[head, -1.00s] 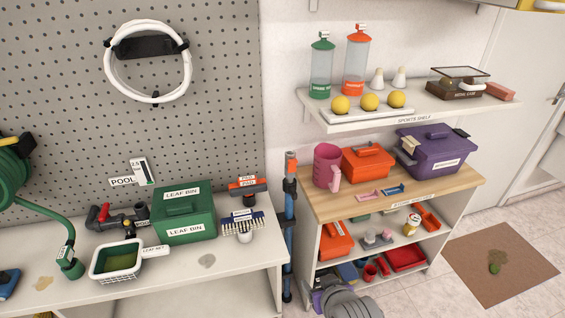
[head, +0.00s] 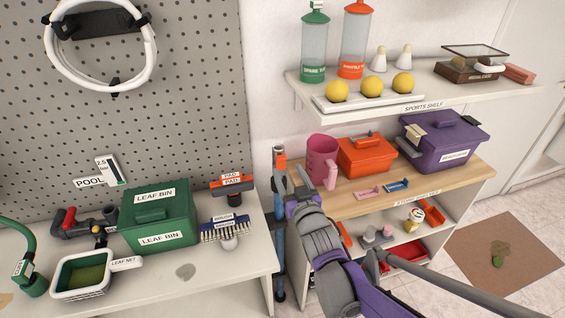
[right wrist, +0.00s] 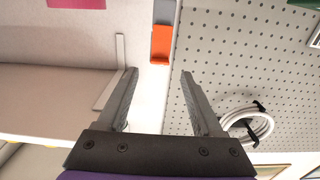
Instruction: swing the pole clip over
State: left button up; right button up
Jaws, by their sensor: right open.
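The upright blue pole (head: 279,255) stands in the gap between the white bench and the shelf unit. A small orange piece (head: 280,160), which looks like the pole clip, is at its upper end against the wall. An orange block (right wrist: 161,44), apparently the same piece, shows in the right wrist view beyond the fingers. My right gripper (head: 296,180) is just right of the pole's upper part and partly hides it. In the wrist view the right gripper (right wrist: 158,80) has its two fingers apart with nothing between them. My left gripper is not in view.
The leaf bin (head: 158,220) and a brush (head: 225,230) are on the bench left of the pole. A pink jug (head: 322,160) stands close to the right of my gripper, beside an orange box (head: 366,156). The sports shelf (head: 390,112) juts out above.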

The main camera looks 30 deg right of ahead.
aim_at(282, 160)
jog(key=x, duration=0.5)
jog(key=shift+w, duration=0.25)
grip_shut()
